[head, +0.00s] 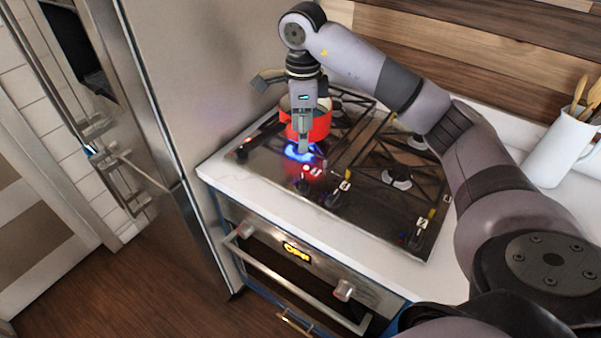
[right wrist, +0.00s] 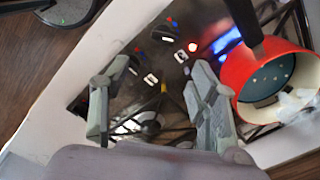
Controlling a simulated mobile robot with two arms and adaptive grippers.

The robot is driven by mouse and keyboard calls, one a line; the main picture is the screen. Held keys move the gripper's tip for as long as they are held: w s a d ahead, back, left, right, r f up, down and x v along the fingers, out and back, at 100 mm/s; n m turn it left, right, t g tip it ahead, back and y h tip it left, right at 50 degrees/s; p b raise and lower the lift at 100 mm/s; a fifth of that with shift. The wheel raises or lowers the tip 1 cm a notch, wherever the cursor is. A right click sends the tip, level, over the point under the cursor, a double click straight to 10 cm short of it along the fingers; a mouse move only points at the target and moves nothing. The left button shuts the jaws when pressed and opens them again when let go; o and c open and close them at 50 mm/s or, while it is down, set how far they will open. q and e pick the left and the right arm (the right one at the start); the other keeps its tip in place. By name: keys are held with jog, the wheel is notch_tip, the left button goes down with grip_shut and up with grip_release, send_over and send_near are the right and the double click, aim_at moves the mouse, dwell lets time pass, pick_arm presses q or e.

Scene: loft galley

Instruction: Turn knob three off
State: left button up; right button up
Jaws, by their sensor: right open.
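The black cooktop (head: 280,180) carries several small knobs with white labels along its front edge. A knob pair (head: 318,193) sits near the middle of that edge, and another knob (head: 415,241) is at the right end. The label digits are too small to read, so I cannot tell which is knob three. My right gripper (head: 304,148) hangs over the cooktop in front of the red pot. In the right wrist view its fingers (right wrist: 160,72) are spread, with a knob (right wrist: 140,52) showing beyond them. It appears empty. My left gripper is not in view.
The red pot (head: 318,124) stands at the back left, close to the gripper; it also shows in the right wrist view (right wrist: 270,55). A blue flame (head: 299,153) burns near it. A fridge (head: 210,80) borders the left. A white pitcher (head: 556,150) holds wooden utensils at right.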

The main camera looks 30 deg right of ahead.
aim_at(302, 179)
notch_tip(302, 179, down, 13)
jog(key=p, duration=0.3)
jog(key=shift+w+d+f, duration=0.15)
jog(key=shift+f, duration=0.55)
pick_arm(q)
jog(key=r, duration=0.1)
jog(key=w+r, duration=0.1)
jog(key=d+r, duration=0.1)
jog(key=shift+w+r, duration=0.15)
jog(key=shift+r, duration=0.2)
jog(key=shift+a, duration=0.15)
pick_arm(e)
jog(key=shift+c, duration=0.6)
jog(key=c, duration=1)
jog(key=shift+c, duration=0.2)
